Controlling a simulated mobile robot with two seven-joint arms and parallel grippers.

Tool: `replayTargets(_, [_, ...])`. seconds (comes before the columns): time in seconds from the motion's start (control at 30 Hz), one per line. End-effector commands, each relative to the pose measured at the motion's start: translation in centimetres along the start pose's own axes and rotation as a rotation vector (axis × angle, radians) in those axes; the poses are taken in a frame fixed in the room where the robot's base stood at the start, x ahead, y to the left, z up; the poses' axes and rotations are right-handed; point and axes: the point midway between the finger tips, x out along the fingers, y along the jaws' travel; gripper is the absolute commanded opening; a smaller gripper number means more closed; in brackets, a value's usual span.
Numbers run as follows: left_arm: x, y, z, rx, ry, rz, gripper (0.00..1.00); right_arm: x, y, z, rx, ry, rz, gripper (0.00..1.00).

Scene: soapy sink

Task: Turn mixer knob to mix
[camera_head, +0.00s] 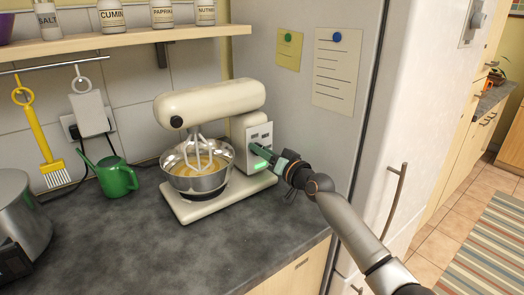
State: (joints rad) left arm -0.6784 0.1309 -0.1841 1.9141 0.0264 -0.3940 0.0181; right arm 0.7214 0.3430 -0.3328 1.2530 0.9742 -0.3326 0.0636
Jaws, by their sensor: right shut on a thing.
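The cream stand mixer (211,100) stands on the dark counter against the fridge side. Its whisk (203,152) hangs down into the steel bowl (182,178), which holds a yellowish mix. A pale control panel (259,134) is on the mixer's right end, with a green lit strip (262,166) near its lower edge. My right gripper (262,152) reaches in from the right and is shut at the panel, where the knob is hidden by the fingers. My left gripper is not in view.
A green watering can (115,178) stands left of the mixer, and a steel pot (22,215) is at the far left. A shelf (130,39) with spice jars runs above. The fridge (345,120) borders the right. The front counter is clear.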

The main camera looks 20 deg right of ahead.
Motion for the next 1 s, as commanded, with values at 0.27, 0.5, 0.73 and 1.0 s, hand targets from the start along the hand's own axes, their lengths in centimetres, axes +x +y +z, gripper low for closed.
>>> replayTargets(0.27, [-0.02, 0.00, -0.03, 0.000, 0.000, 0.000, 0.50, -0.01, 0.08, 0.15, 0.040, -0.003, 0.001, 0.00])
replayTargets(0.5, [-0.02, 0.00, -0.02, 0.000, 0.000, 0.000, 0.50, -0.01, 0.08, 0.16, 0.040, -0.003, 0.001, 0.00])
replayTargets(0.73, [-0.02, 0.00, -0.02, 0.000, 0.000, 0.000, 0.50, -0.01, 0.07, 0.15, 0.039, -0.003, 0.001, 0.56])
replayTargets(1.0, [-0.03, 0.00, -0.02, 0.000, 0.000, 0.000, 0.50, 0.00, 0.04, 0.05, 0.039, -0.001, 0.000, 0.70])
